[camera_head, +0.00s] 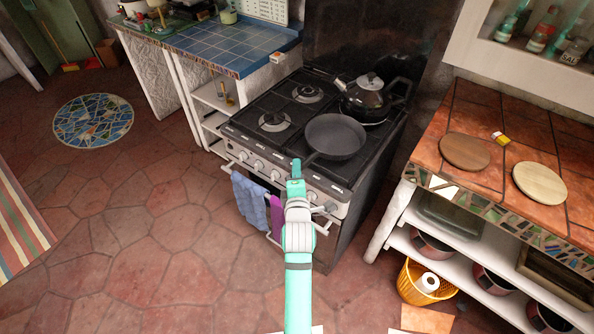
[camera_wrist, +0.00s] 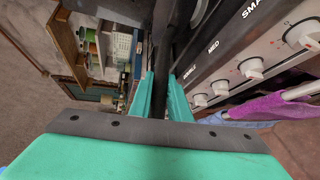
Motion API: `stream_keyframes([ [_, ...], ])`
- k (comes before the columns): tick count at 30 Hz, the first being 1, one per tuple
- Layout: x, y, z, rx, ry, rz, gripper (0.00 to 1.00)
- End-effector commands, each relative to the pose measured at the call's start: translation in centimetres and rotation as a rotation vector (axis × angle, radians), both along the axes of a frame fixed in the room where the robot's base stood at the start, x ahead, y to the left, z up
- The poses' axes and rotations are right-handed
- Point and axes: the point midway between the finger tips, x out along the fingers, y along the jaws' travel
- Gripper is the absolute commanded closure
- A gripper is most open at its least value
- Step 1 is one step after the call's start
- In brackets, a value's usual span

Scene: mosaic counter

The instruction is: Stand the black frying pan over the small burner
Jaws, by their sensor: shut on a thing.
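The black frying pan (camera_head: 336,136) sits at the front right of the stove top, its handle toward the front edge; any burner under it is hidden. My gripper (camera_head: 297,172) is at the stove's front edge and shut on the handle. In the wrist view the dark handle (camera_wrist: 161,70) runs between the teal fingers of my gripper (camera_wrist: 162,95). A front-left burner (camera_head: 275,121) and a back-left burner (camera_head: 308,93) are bare. I cannot tell by size which burner is the small one.
A dark kettle (camera_head: 368,95) stands at the back right, close behind the pan. Knobs (camera_wrist: 249,69) line the front panel under labels including MED. Blue and purple towels (camera_head: 250,200) hang on the oven rail. A tiled counter (camera_head: 490,190) stands to the right.

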Motion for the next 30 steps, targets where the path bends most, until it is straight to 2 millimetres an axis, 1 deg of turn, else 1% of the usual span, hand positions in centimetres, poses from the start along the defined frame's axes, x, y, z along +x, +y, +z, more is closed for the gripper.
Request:
stream_keyframes([
  [1,0.0,0.0,0.3,-0.003,-0.01,0.001,1.0],
  [8,0.1,0.0,0.3,-0.003,-0.011,0.0,1.0],
  [13,0.1,0.0,0.0,-0.003,-0.01,0.001,1.0],
  [14,0.0,0.0,-0.4,0.0,-0.001,0.0,0.77],
  [15,0.0,0.0,-0.4,0.0,-0.001,0.0,0.67],
  [16,0.0,0.0,-0.4,0.0,-0.001,0.0,0.65],
  [26,0.0,0.0,-0.1,0.0,-0.002,0.0,0.65],
  [30,-1.3,0.0,0.1,0.0,0.0,0.0,0.65],
])
